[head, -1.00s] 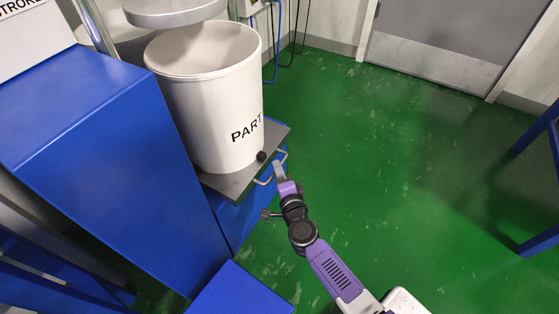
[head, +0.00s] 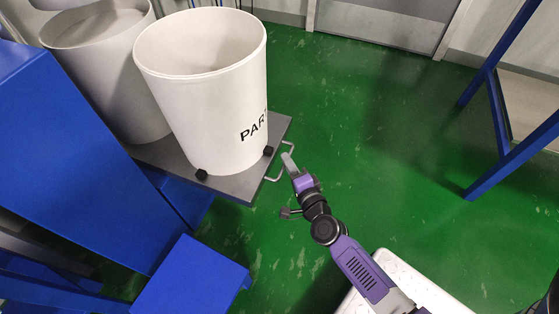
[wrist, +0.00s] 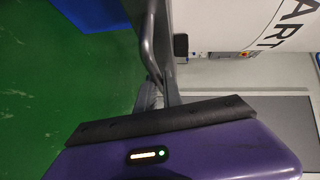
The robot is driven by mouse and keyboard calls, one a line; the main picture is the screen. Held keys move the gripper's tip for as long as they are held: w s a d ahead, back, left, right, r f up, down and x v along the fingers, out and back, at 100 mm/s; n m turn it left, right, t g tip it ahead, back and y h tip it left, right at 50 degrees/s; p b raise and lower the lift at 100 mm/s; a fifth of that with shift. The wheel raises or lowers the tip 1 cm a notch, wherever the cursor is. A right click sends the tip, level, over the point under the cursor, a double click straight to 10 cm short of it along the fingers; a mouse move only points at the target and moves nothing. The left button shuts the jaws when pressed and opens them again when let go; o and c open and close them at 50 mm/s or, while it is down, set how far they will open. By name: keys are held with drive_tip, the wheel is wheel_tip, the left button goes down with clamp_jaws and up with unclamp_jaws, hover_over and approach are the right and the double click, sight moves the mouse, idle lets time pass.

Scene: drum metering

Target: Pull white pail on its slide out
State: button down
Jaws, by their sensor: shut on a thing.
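The white pail (head: 205,110) stands upright on a grey slide plate (head: 238,187), with black letters starting "PAR" on its side. Two black knobs sit at the pail's base on the plate. The plate juts out from the blue machine. A metal loop handle (head: 275,179) is on the plate's outer edge. My gripper (head: 289,162) is shut on this handle, outside the plate and apart from the pail. In the wrist view the handle (wrist: 149,45) runs up from the purple gripper body; the fingertips are partly hidden there. The pail's lettered side shows at upper right.
Another pale cylinder (head: 110,75) stands behind the pail at left. The blue machine (head: 65,150) fills the left, with a low blue block (head: 190,280) in front. A blue frame (head: 500,110) stands at right. The green floor (head: 370,130) between is clear.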

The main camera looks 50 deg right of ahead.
drive_tip(key=shift+s+d+f, duration=0.3)
drive_tip(key=shift+s+d, duration=0.15)
drive_tip(key=shift+s, duration=0.3)
drive_tip(key=c, duration=1.8)
unclamp_jaws()
drive_tip(key=shift+o, duration=0.2)
drive_tip(key=shift+w+a+r, duration=0.1)
drive_tip(key=shift+a+r, duration=0.1)
drive_tip(key=p+v, duration=0.1)
drive_tip(key=v, duration=0.6)
drive_tip(key=shift+s, duration=0.3)
drive_tip(key=shift+a+r, duration=0.1)
drive_tip(key=shift+a, duration=0.05)
